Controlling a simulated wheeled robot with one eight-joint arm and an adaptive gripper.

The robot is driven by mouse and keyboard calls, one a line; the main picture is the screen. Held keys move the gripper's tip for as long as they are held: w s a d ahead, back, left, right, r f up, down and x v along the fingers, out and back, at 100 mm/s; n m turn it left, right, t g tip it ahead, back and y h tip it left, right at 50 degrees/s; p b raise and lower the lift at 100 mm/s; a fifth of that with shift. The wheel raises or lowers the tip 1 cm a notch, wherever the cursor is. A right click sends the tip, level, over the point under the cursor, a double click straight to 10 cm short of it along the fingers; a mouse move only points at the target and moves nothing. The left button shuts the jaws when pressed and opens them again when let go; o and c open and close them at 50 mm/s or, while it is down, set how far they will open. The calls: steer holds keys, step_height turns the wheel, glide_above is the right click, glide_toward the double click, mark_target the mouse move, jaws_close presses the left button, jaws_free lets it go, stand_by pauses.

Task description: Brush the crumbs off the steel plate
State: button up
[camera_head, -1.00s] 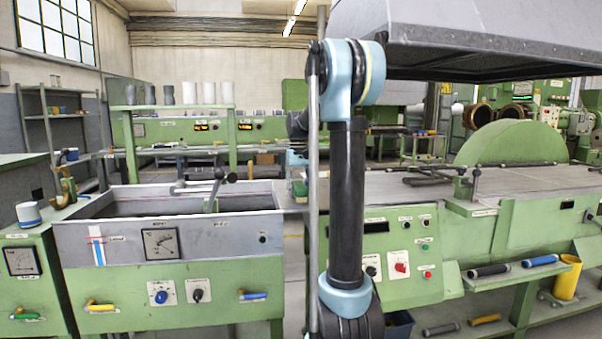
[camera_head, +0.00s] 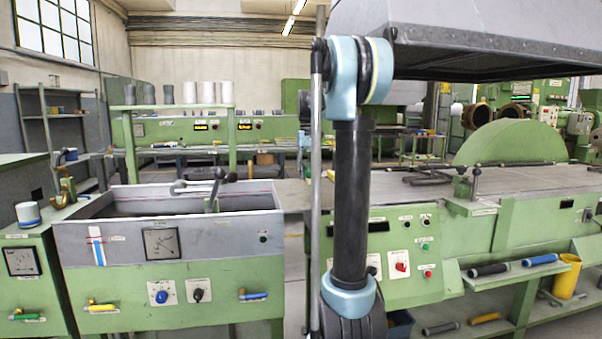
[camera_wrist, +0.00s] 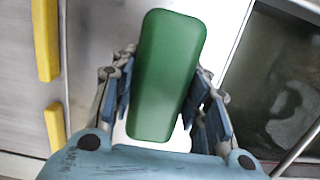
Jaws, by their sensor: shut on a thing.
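A green, smooth, rounded block (camera_wrist: 175,45), which looks like the top of a brush, sits between the fingers of my gripper (camera_wrist: 165,75) in the wrist view. The fingers are shut on its two sides. Any bristles under it are hidden. A pale grey, plate-like surface (camera_wrist: 95,60) lies below and left of it; I cannot tell if this is the steel plate. No crumbs can be made out. In the head view my arm hides the gripper and the block.
Two yellow bars (camera_wrist: 46,40) lie at the left of the wrist view, and a dark, framed recess (camera_wrist: 275,80) is at the right. In the head view a grey open trough (camera_head: 165,225) stands left of my arm and a long green machine bench (camera_head: 400,225) right.

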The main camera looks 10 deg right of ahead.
steer(key=shift+r, duration=0.95)
steer(key=shift+a, duration=0.1)
